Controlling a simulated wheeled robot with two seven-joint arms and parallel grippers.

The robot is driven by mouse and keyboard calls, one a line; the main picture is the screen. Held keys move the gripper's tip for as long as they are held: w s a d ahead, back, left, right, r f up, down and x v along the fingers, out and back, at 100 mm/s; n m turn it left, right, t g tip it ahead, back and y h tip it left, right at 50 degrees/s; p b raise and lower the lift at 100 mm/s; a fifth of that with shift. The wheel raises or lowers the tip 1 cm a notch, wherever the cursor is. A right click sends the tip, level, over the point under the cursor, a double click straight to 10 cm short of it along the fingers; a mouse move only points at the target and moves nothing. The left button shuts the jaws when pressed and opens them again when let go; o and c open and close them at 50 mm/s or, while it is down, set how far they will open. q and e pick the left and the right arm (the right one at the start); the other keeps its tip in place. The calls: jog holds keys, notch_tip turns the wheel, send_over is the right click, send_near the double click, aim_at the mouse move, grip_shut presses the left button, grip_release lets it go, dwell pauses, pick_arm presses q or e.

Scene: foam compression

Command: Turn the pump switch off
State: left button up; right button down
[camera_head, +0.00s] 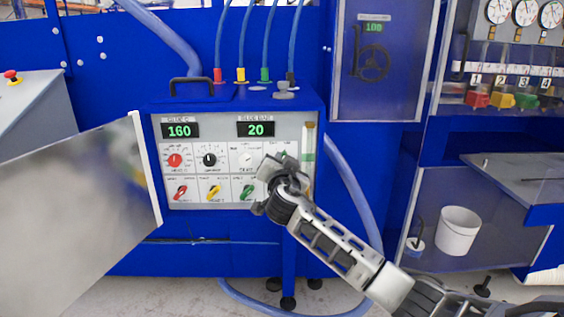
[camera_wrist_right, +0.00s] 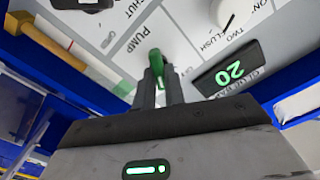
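The control panel (camera_head: 225,145) is a light grey face on a blue cabinet. The pump switch (camera_wrist_right: 156,62) is a green lever beside the "PUMP" label in the right wrist view. My right gripper (camera_wrist_right: 159,84) has its two dark fingers close on either side of the green lever, and they appear shut on it. In the head view my right gripper (camera_head: 276,165) is at the right part of the panel and hides the switch's lower portion. My left gripper is not in view.
A red knob (camera_head: 175,160), a black dial (camera_head: 209,160) and red, yellow and green valve levers (camera_head: 214,192) lie left of my gripper. Displays read 160 and 20. A grey panel (camera_head: 80,205) fills the left. A white bucket (camera_head: 458,230) stands at the right.

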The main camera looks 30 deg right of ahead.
jog(key=shift+f, duration=0.1)
dwell(0.3)
jog(key=n, duration=1.1)
jog(key=shift+w+a+n, duration=0.1)
jog(key=shift+a+n, duration=0.15)
jog(key=shift+n, duration=0.15)
dwell(0.4)
jog(key=c, duration=1.5)
grip_release()
jog(key=shift+o, duration=0.2)
jog(key=v, duration=1.6)
jog(key=shift+b, duration=0.45)
